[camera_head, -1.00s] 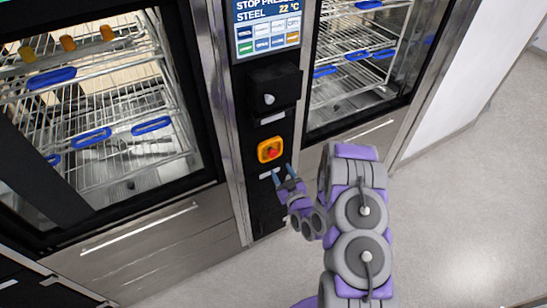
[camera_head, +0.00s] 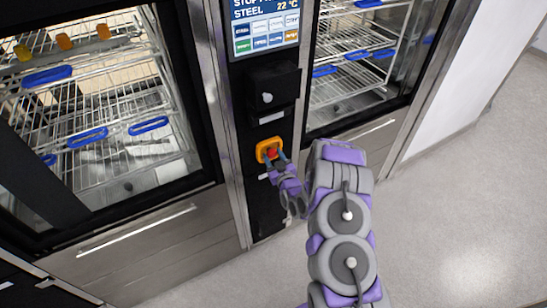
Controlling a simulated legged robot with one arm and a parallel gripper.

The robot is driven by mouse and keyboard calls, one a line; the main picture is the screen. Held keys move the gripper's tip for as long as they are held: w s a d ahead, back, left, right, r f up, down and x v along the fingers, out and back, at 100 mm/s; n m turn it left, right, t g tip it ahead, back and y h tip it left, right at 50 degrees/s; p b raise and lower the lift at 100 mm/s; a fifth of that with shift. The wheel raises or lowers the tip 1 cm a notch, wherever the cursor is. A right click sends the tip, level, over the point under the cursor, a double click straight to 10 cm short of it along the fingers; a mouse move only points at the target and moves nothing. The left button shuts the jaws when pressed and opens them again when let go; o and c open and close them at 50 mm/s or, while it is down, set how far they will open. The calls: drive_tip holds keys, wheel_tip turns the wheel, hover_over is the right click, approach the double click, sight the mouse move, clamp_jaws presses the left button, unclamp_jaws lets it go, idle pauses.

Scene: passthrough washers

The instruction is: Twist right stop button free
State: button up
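The stop button is a red knob (camera_head: 271,153) on a yellow-orange square housing (camera_head: 262,146), set in the black column between two glass-fronted washers. Whether the fingers touch the knob cannot be told. The lower right part of the housing is partly hidden by the fingers.
Above the button are a black box (camera_head: 270,88) and a lit display (camera_head: 265,27). The left washer (camera_head: 100,100) and right washer (camera_head: 350,60) hold wire racks with blue parts. Open grey floor (camera_head: 450,220) lies at the right.

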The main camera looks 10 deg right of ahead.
drive_tip(key=c, duration=0.6)
drive_tip(key=shift+c, duration=0.2)
drive_tip(key=shift+m, duration=0.3)
drive_tip(key=shift+r+m+p, duration=0.1)
drive_tip(key=shift+m+p, duration=0.45)
drive_tip(key=shift+m, duration=0.65)
drive_tip(key=shift+m+g+p, duration=0.3)
drive_tip(key=shift+m+g, duration=0.1)
drive_tip(key=shift+m, duration=1.3)
